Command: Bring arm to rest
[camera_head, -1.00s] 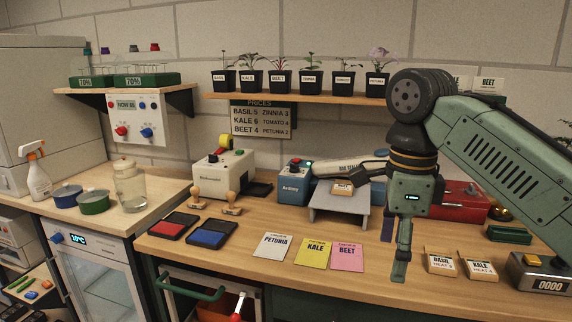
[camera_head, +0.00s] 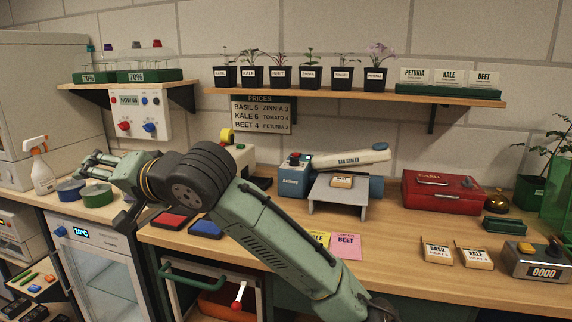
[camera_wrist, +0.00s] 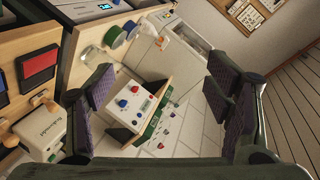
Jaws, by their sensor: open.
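My gripper (camera_head: 95,165) is at the left in the head view, in front of the left counter, near the blue and green tape-like rolls. It points left and is open with nothing between its fingers. In the wrist view my gripper (camera_wrist: 160,100) shows two dark padded fingers wide apart. Between them, further off, is the control box with red and blue knobs (camera_wrist: 135,102). My arm (camera_head: 270,230) stretches from the lower right across the front of the bench. It hides part of the seed packets and the stamping machine.
The spray bottle (camera_head: 40,168), blue roll (camera_head: 70,192) and green roll (camera_head: 96,196) stand near my gripper. Potted seedlings (camera_head: 278,76) line the shelf. The red cash box (camera_head: 443,192) and counter device (camera_head: 538,262) are at the right. Bench between them is partly clear.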

